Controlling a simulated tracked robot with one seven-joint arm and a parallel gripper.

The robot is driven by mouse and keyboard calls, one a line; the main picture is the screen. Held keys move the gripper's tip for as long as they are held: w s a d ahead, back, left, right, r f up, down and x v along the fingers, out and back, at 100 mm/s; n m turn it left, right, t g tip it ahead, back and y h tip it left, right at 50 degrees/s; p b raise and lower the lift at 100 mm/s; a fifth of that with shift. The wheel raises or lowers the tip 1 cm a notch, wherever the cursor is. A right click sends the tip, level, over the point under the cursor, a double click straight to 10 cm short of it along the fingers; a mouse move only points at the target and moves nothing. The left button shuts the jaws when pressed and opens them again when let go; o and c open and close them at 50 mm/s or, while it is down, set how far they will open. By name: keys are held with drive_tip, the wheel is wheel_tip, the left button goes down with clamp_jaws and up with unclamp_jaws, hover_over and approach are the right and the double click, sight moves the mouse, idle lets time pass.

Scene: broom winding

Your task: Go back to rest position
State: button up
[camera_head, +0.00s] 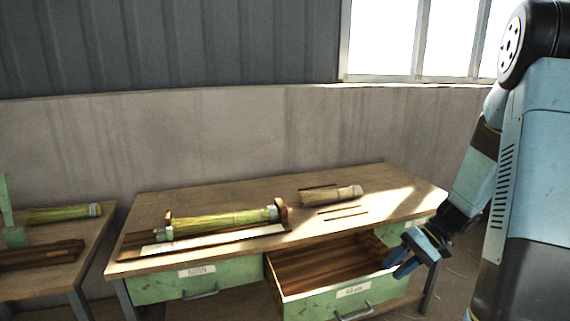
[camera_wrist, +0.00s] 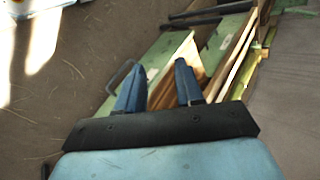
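My gripper (camera_head: 404,262) hangs at the end of my blue arm on the right of the head view, by the right front corner of the open drawer (camera_head: 352,290). In the wrist view my gripper (camera_wrist: 158,85) shows two blue fingers spread apart with nothing between them. The drawer (camera_wrist: 186,50) lies beyond the fingertips there. The drawer is pulled out and its visible wooden inside looks empty.
The workbench (camera_head: 370,195) carries a bundle of broom straw (camera_head: 222,222) in a wooden holder and a shorter bundle (camera_head: 332,195). Thin sticks (camera_head: 343,211) lie near it. A shut drawer (camera_head: 165,287) is at left. Another table (camera_head: 90,250) stands at far left.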

drive_tip(key=s+a+r+t+h, duration=0.2)
drive_tip(key=s+r, duration=0.3)
drive_tip(key=r, duration=0.3)
drive_tip(key=s+a+r+t+h, duration=0.2)
drive_tip(key=s+r+h, duration=0.2)
drive_tip(key=s+r, duration=0.2)
drive_tip(key=s+a+r+t+h, duration=0.2)
drive_tip(key=s+r, duration=0.3)
drive_tip(key=r, duration=0.5)
drive_tip(key=shift+s+r+n+t+h, duration=0.3)
drive_tip(key=shift+r+n+t+h, duration=0.1)
drive_tip(key=shift+h, duration=0.2)
